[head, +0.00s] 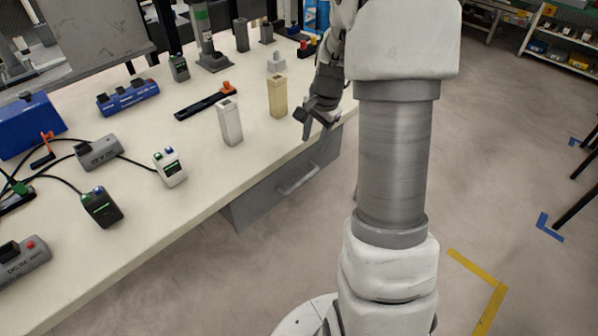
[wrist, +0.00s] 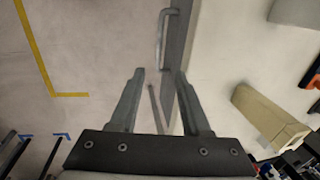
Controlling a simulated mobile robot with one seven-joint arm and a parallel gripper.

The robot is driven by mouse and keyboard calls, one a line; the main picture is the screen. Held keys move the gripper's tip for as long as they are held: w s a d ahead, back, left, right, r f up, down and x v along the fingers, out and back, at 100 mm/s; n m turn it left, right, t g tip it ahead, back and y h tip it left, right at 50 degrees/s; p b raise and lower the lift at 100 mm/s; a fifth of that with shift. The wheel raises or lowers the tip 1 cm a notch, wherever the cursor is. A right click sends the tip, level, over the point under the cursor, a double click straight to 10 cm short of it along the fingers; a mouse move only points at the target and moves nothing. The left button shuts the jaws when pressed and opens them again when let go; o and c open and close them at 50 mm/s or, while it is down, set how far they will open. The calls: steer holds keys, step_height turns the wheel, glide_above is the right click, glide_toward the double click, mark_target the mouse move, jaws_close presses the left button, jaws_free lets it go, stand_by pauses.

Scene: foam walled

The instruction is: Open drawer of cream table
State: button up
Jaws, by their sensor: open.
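The cream table (head: 190,208) runs along the left of the head view, and its top also shows at the right of the wrist view (wrist: 225,60). A grey drawer (head: 255,206) hangs under its front edge. The drawer front looks flush, but I cannot tell for certain whether it is fully closed. Its metal bar handle (head: 298,180) shows in the head view and at the top of the wrist view (wrist: 161,38). My gripper (head: 312,122) is open and empty above the table's front edge. In the wrist view its fingers (wrist: 160,78) point toward the handle, apart from it.
A tan block (head: 277,97) and a white block (head: 230,122) stand on the table near my gripper. Several devices and cables lie farther left, including a blue power strip (head: 128,96). The floor (head: 220,290) before the drawer is clear, with yellow tape (head: 490,290) at right.

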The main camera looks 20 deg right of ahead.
mark_target(303, 179)
steer(key=w+f+b, duration=0.1)
steer(key=f, duration=0.4)
steer(key=f+b, duration=0.1)
steer(key=f, duration=0.4)
steer(key=w+a+f+b, duration=0.1)
steer(key=f, duration=0.4)
steer(key=shift+w+f+b, duration=0.25)
steer(key=shift+w+b, duration=0.05)
steer(key=shift+w, duration=0.05)
jaws_close()
stand_by(0.6)
